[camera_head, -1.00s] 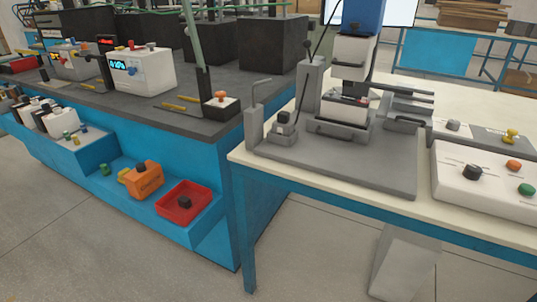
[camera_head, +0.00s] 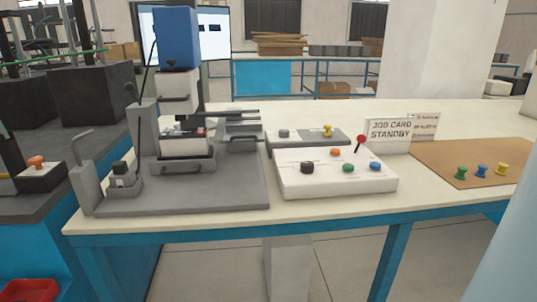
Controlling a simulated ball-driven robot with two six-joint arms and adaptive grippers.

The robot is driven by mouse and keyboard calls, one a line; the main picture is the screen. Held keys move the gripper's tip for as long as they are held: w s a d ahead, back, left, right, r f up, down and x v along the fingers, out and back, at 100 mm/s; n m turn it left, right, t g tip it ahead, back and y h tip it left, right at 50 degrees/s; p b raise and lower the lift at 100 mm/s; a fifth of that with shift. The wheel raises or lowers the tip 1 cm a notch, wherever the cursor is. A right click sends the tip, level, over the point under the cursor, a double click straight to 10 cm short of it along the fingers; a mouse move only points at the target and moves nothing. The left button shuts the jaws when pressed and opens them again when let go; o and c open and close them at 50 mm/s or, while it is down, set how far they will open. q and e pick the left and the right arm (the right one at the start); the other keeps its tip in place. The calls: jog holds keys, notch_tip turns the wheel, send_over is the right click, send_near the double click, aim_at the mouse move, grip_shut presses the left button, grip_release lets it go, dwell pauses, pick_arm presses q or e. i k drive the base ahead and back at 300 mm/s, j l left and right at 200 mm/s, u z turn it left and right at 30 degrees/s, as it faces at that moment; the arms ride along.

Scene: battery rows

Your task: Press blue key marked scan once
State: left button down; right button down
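A white control box (camera_head: 330,187) stands on the cream table. On its sloped top are a blue key (camera_head: 375,166) at the right, a green key (camera_head: 348,168) beside it, an orange key (camera_head: 335,152) behind, and a black knob (camera_head: 307,168) at the left. A red ball-topped lever (camera_head: 361,140) rises at the box's back right. The lettering on the box is too small to read, so I cannot tell which key is marked scan. Neither of my grippers is in view.
A grey-based press fixture (camera_head: 225,192) stands left of the box. Behind is a grey panel (camera_head: 300,147) with a yellow knob. A "JOB CARD STANDBY" sign (camera_head: 389,132) stands behind right. A brown mat (camera_head: 440,160) holds green, blue and yellow pegs. The table's front strip is clear.

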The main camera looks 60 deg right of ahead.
aim_at(374, 166)
jog(key=z, duration=2.25)
